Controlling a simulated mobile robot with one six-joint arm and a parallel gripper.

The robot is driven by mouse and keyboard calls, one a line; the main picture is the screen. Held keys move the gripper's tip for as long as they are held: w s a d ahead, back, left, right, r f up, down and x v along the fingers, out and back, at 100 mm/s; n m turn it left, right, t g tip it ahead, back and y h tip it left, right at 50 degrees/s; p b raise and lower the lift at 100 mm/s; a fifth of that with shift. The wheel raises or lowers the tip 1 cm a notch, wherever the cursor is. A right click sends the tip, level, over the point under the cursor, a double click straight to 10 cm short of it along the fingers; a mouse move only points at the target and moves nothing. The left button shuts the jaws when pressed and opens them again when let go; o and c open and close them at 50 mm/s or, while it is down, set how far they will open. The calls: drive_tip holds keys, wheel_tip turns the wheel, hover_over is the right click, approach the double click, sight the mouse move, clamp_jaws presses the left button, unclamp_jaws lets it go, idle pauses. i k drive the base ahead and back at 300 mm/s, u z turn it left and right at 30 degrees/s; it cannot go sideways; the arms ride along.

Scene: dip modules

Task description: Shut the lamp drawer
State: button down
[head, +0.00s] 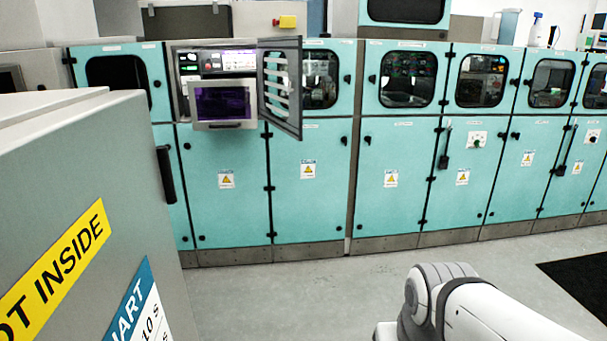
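A grey drawer front with a dark purple window (222,101) and a handle bar along its lower edge sits in an open bay of the turquoise cabinet row, left of centre. I take it to be the lamp drawer. It appears to stand out in front of the cabinet face, below a control panel (217,61). How far it is pulled out is hard to tell. A grey slotted door (281,85) hangs open at the bay's right side. My gripper is not in view; only part of my white arm shows at the lower right, well apart from the drawer.
A large grey cabinet (120,200) with a yellow label and a dark handle fills the left foreground. Open grey floor (300,290) lies between me and the turquoise cabinets (400,180). A black mat (580,280) lies at the right.

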sight(239, 118)
drive_tip(key=i, duration=1.55)
drive_tip(key=u, duration=0.35)
drive_tip(key=i, duration=1.55)
drive_tip(key=u, duration=0.1)
